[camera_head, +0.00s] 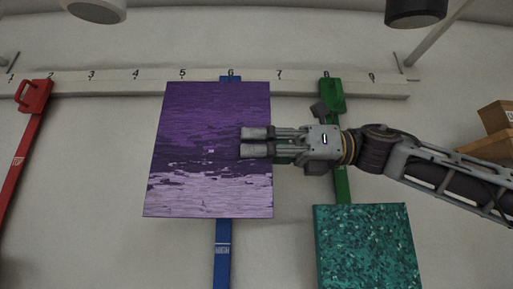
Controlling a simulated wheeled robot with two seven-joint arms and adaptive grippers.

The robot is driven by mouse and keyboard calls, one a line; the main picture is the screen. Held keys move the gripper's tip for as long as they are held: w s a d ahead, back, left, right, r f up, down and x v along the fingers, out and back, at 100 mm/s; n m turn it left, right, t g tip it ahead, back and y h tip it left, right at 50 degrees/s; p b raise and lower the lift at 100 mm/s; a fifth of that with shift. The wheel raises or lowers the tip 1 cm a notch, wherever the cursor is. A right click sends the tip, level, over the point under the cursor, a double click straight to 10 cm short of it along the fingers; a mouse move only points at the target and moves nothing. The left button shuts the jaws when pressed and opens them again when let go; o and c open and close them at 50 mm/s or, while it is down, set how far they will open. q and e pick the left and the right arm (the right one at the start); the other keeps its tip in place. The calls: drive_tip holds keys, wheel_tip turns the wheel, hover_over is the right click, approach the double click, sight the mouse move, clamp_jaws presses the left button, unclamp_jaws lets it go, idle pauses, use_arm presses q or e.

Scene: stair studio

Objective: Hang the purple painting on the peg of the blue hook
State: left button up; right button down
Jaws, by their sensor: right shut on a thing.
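The purple painting (205,185), dark above and pale lilac below, is upright with a slight tilt, in front of the blue hook strap (222,255). The blue strap's top (230,78) shows just above the painting at number 6 on the wall rail. The painting hides the middle of the strap, and I cannot see the peg or whether the painting touches it. My right gripper (242,142) reaches in from the right, with its fingers over the painting's right half, shut on the painting. My left gripper is not in view.
A white numbered rail (140,87) runs along the wall. A red hook (35,95) hangs at the left. A green hook (331,96) is right of the painting, with a teal speckled painting (367,245) low in front of its strap. Brown boxes (495,117) sit at the far right.

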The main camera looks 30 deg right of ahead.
drive_tip(key=shift+s+a+r, duration=0.1)
drive_tip(key=shift+s, duration=0.1)
drive_tip(key=shift+w+d, duration=0.2)
drive_tip(key=shift+w, duration=0.25)
drive_tip(key=w+d+f+p, duration=0.2)
drive_tip(key=w+d+p, duration=0.1)
drive_tip(key=w, duration=0.6)
drive_tip(key=shift+d, duration=0.75)
idle(1.7)
drive_tip(key=shift+f, duration=0.1)
idle(1.1)
drive_tip(key=c, duration=1.1)
unclamp_jaws()
drive_tip(key=shift+w, duration=0.1)
drive_tip(key=shift+d, duration=0.1)
